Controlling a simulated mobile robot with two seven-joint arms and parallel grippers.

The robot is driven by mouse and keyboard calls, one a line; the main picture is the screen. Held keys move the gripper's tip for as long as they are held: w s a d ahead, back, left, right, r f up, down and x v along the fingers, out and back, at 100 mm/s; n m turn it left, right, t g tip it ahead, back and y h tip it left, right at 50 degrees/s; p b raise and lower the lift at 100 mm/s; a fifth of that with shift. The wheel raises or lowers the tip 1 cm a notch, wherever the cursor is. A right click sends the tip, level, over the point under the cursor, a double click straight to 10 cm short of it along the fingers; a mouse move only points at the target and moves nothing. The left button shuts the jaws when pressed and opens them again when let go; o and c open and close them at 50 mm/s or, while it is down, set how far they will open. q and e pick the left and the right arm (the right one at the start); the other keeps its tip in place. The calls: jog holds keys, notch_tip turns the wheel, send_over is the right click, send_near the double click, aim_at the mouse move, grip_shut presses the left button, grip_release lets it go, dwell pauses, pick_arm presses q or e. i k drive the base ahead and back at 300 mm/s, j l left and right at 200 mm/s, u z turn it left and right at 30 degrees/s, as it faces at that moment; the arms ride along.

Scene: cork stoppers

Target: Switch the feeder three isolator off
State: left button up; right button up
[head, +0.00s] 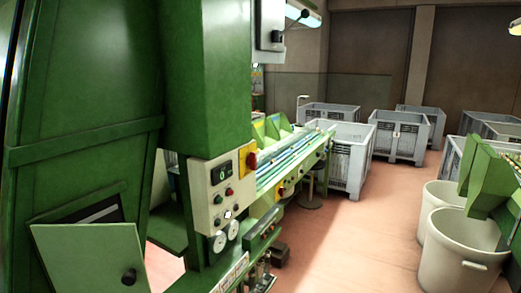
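Which switch is the feeder three isolator I cannot tell, since no label is readable. A red rotary switch on a yellow plate (251,160) sits on the side of a cream control panel (213,190) on the near green machine. A smaller red-and-yellow switch (281,189) shows farther back, low on the conveyor's side. A grey box (268,27) with a dark knob hangs at the top centre. The switch positions are too small to read. Neither of my grippers is in view.
A green machine (84,75) fills the left, with a panel door (90,262) low down. A conveyor (290,155) runs behind it. Grey crates (401,136) stand at the back. White bins (455,245) stand at right. The reddish floor (365,230) between is clear.

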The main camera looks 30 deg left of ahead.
aim_at(252, 161)
jog(key=i+l+u, duration=0.1)
jog(key=i+u, duration=0.3)
jog(key=i+l+u, duration=0.15)
jog(key=i+u, duration=0.25)
jog(key=i+l+u, duration=0.2)
jog(key=u, duration=0.15)
jog(key=i+l+u, duration=0.2)
jog(key=u, duration=0.25)
jog(key=i+l+u, duration=0.2)
jog(key=l+u, duration=0.25)
jog(key=i+l+u, duration=0.15)
jog(key=u, duration=0.3)
jog(key=l+u, duration=0.95)
jog(key=j, duration=0.1)
